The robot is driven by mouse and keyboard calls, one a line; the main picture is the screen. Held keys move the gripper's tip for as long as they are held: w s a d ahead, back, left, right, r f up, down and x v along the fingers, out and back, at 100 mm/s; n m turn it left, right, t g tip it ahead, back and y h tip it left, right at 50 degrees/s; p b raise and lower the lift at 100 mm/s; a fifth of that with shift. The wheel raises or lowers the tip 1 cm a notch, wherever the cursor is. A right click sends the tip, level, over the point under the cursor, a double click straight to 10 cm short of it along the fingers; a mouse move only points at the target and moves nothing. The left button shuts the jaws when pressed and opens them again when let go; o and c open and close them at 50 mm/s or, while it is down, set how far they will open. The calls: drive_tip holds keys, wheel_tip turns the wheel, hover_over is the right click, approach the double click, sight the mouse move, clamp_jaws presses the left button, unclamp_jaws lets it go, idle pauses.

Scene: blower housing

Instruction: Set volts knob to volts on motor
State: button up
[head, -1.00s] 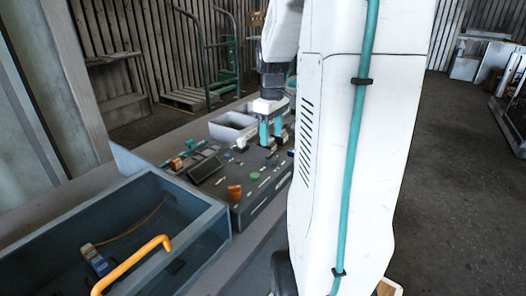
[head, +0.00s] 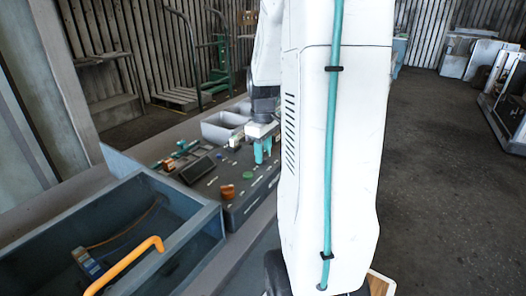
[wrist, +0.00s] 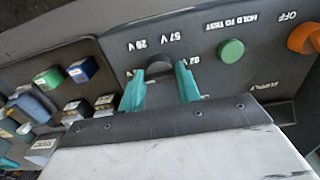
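The volts knob (wrist: 158,66) is a dark round knob on the grey control panel. In the wrist view, upside-down labels reading 28 V, 57 V and 82 V sit around it. My gripper (wrist: 160,88) has two teal fingers, spread apart with one on each side of the knob. I cannot tell whether they touch it. The knob's pointer cannot be made out. In the head view my gripper (head: 262,150) points down at the panel (head: 232,178), and the knob is hidden there. No motor with a readable voltage shows.
A green HOLD TO TEST button (wrist: 231,50) and an orange supply knob (wrist: 303,38) marked OFF are right of the volts knob. Coloured switches (wrist: 80,70) are at left. A blue-grey open bin (head: 185,238) with an orange handle (head: 125,264) stands beside the panel.

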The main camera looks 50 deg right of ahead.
idle(0.3)
drive_tip(key=m, duration=0.5)
drive_tip(key=shift+m, duration=0.4)
drive_tip(key=m, duration=1.2)
drive_tip(key=shift+r+m, duration=0.1)
drive_tip(key=shift+m, duration=0.2)
drive_tip(key=m, duration=0.5)
drive_tip(key=shift+d, duration=0.1)
drive_tip(key=shift+m, duration=0.3)
drive_tip(key=o, duration=1)
drive_tip(key=shift+c, duration=0.2)
